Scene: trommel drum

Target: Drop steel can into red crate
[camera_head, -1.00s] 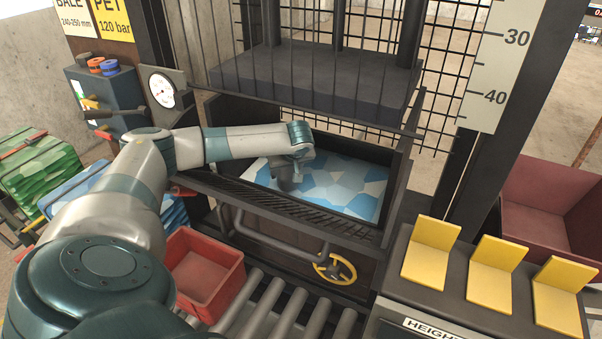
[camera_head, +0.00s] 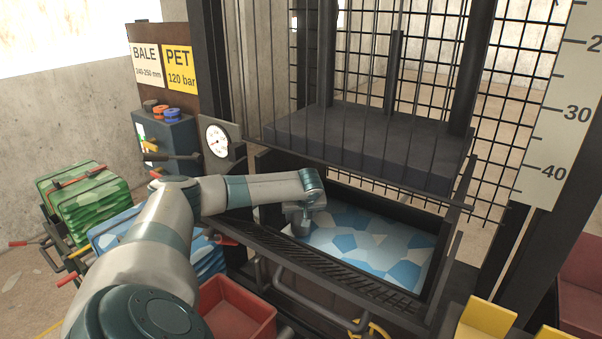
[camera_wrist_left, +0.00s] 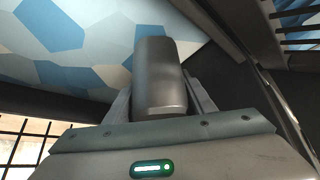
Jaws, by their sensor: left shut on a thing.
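The steel can (camera_wrist_left: 158,75) is a grey metal cylinder, held between the fingers of my left gripper (camera_wrist_left: 157,100) in the left wrist view. In the head view my left gripper (camera_head: 300,222) is inside the press chamber, over the blue and white patterned surface, and the can is mostly hidden by the wrist. The red crate (camera_head: 243,312) is at the bottom of the head view, in front of the press, and its visible inside looks empty. My left gripper is apart from the crate, up and to the right of it. My right gripper is not in view.
The press chamber's front wall (camera_head: 350,278) lies between my gripper and the crate side. A dark platen (camera_head: 370,145) hangs above. Green bales (camera_head: 88,200) and blue bales (camera_head: 205,258) stand left. Yellow blocks (camera_head: 486,322) are at lower right.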

